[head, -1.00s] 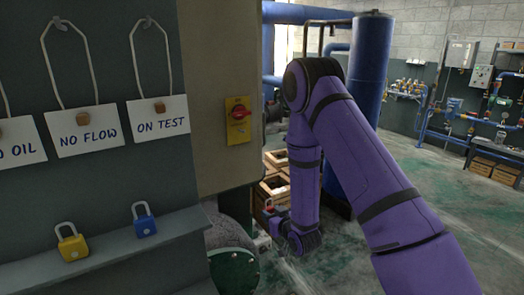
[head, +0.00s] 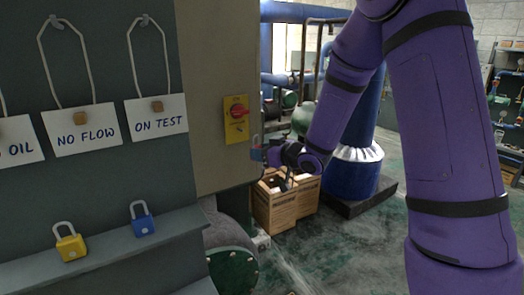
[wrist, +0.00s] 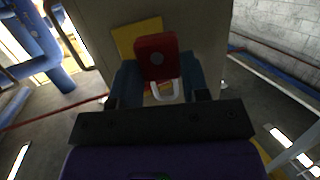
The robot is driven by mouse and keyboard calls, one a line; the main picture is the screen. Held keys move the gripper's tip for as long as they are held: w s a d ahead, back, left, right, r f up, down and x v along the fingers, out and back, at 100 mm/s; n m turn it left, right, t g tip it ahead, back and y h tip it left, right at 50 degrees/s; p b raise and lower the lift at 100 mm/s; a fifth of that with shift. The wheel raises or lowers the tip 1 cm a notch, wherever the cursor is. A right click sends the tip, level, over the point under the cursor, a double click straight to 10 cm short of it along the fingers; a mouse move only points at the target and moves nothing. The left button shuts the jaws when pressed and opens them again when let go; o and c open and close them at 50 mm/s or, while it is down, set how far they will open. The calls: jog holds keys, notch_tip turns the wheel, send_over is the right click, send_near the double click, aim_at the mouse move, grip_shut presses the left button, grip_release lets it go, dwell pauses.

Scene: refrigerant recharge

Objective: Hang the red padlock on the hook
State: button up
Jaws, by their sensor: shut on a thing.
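My gripper (wrist: 158,82) is shut on the red padlock (wrist: 156,62), its blue fingers on either side of it. The padlock's pale shackle points back toward the wrist camera. In the head view my gripper (head: 261,153) is small, just right of the beige cabinet's edge and below the red switch; the padlock is hard to make out there. Two hooks show on the grey board: a left hook (head: 57,22) and a right hook (head: 143,20), each with a tag's cord over it. I cannot tell which hook is meant.
A yellow padlock (head: 70,241) and a blue padlock (head: 143,219) stand on the grey ledge (head: 110,252). The beige cabinet (head: 212,95) carries a red switch on a yellow plate (head: 236,127). Wooden crates (head: 275,208) and a blue tank (head: 352,172) stand behind my arm.

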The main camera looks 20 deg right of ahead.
jog(key=shift+w+a+r, duration=0.1)
jog(key=shift+w+a, duration=0.2)
jog(key=shift+w, duration=1.35)
jog(key=shift+w+a+r, duration=0.15)
jog(key=shift+w+a, duration=0.2)
jog(key=shift+w, duration=1.3)
jog(key=shift+w+a+r, duration=0.1)
jog(key=shift+w+a, duration=0.2)
jog(key=shift+w, duration=1.35)
jog(key=shift+w+f, duration=0.1)
jog(key=shift+w, duration=0.05)
jog(key=shift+f, duration=0.4)
jog(key=o, duration=0.9)
